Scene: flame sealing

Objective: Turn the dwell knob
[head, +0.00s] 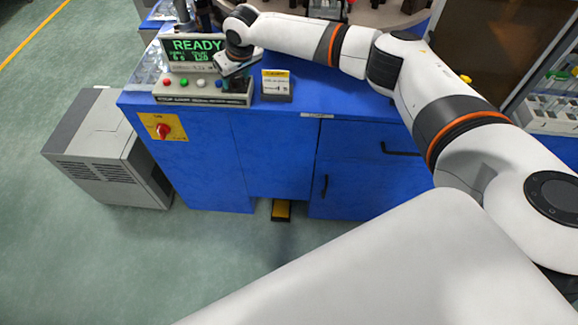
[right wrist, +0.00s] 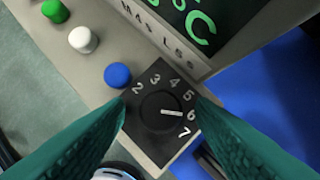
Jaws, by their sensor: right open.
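The dwell knob (right wrist: 160,112) is a round black dial on a black plate (right wrist: 158,146) numbered 2 to 7. Its white pointer line points at about 6. In the right wrist view my right gripper (right wrist: 160,104) is open, with one teal finger on each side of the knob. I cannot tell whether the fingers touch it. In the head view the right gripper (head: 236,82) is at the right end of the control panel (head: 190,98) and hides the knob. My left gripper is not in view.
A display (head: 195,52) reads READY in green above the panel. Blue (right wrist: 117,75), white (right wrist: 83,40) and green (right wrist: 55,11) buttons sit left of the knob. A yellow-topped card stand (head: 277,86) stands close right of the panel. A red switch (head: 163,130) is on the blue cabinet (head: 272,150).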

